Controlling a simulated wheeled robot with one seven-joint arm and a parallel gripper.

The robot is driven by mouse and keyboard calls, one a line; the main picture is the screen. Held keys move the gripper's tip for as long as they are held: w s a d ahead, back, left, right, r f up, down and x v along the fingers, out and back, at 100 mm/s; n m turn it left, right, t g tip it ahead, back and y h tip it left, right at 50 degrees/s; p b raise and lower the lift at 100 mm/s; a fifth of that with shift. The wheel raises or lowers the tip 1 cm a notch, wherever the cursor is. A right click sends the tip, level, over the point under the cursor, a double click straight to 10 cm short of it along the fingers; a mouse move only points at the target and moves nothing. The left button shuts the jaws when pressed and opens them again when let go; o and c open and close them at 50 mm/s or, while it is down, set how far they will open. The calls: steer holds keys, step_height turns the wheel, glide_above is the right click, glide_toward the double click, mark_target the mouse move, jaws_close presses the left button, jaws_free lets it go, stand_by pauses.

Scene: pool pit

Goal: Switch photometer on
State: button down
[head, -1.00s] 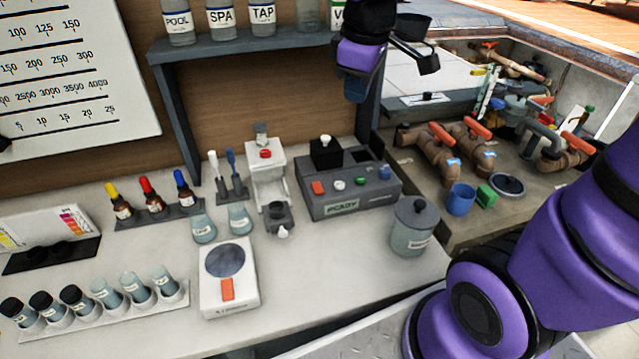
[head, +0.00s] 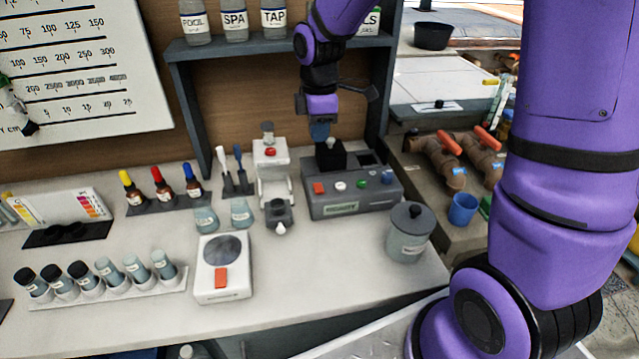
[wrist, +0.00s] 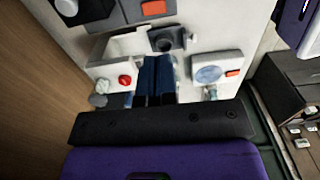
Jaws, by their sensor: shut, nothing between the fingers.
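The photometer is most likely the dark grey box (head: 350,205) on the counter in the head view, with a small lettered display. It carries an orange rocker switch (head: 319,188) at its left, then white, green and blue knobs, and a black block (head: 330,156) at the back. The switch's position is too small to tell. My gripper (head: 320,134) points down above the box's back left, by the black block, and is shut and empty. In the wrist view its dark blue fingers (wrist: 156,75) lie together, and an orange switch (wrist: 153,8) on a grey box shows at the top edge.
A white device with a red button (head: 271,152) stands left of the box. A white plate unit (head: 222,285) with its own orange switch is in front. A lidded jar (head: 409,235) stands at right. A bottle shelf (head: 270,46) is behind. Bare counter lies in front.

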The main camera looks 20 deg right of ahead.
steer(key=shift+f, duration=0.15)
steer(key=shift+w, duration=0.15)
steer(key=shift+w+d+r, duration=0.1)
steer(key=shift+w+r, duration=0.2)
steer(key=shift+w, duration=0.35)
